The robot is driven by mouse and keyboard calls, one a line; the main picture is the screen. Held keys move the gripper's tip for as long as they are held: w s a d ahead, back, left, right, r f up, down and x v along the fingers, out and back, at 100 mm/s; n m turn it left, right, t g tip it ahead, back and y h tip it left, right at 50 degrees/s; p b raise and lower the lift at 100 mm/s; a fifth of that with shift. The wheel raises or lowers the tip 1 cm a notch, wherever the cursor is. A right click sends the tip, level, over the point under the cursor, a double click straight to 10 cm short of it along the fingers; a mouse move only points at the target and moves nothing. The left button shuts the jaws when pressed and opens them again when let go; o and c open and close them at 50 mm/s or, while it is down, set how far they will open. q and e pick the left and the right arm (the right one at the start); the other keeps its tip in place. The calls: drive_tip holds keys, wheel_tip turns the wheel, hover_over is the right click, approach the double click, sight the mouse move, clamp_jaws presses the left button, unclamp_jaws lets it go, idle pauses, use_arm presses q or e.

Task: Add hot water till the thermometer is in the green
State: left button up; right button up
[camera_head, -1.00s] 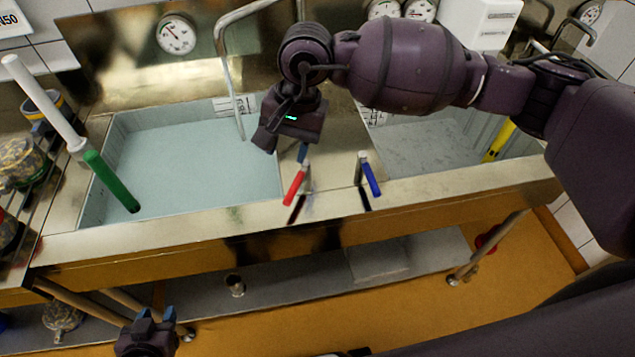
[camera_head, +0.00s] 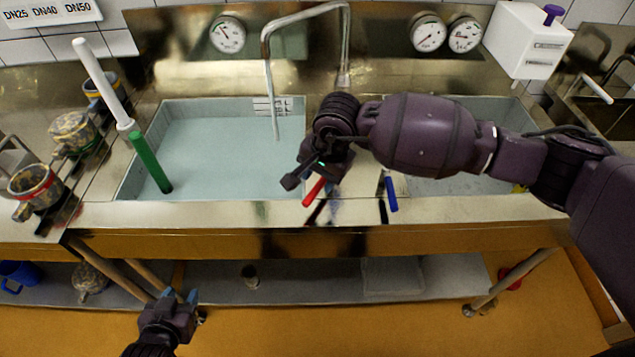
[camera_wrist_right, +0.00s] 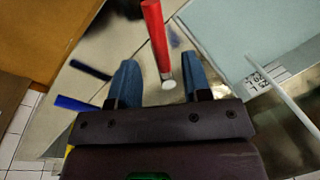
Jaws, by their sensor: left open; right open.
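The left basin (camera_head: 150,120) holds pale blue water under a bent metal spout (camera_head: 266,65). A round dial (camera_head: 228,35) is on the panel behind it; its reading is too small to make out. A red tap handle (camera_head: 313,192) and a blue tap handle (camera_head: 391,193) stand at the front ledge between the basins. My right gripper (camera_head: 301,177) is open just above the red handle. In the right wrist view, the red handle (camera_wrist_right: 155,35) lies between its spread blue fingers (camera_wrist_right: 160,75). My left gripper (camera_head: 180,300) is open and empty, low before the counter.
A white-and-green rod (camera_head: 148,160) leans into the left basin. Clamped fittings (camera_head: 37,187) stand at the far left. A right basin (camera_head: 490,107) lies partly behind my right arm, with two more dials (camera_head: 428,34) above. A shelf (camera_head: 220,278) runs below.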

sight(316, 188)
drive_tip(key=shift+w+a+f, duration=0.1)
drive_tip(key=shift+a+f, duration=0.05)
drive_tip(key=shift+f, duration=0.75)
drive_tip(key=shift+w+a+f, duration=0.1)
drive_tip(key=shift+a+f, duration=0.05)
drive_tip(key=shift+f, duration=0.75)
clamp_jaws()
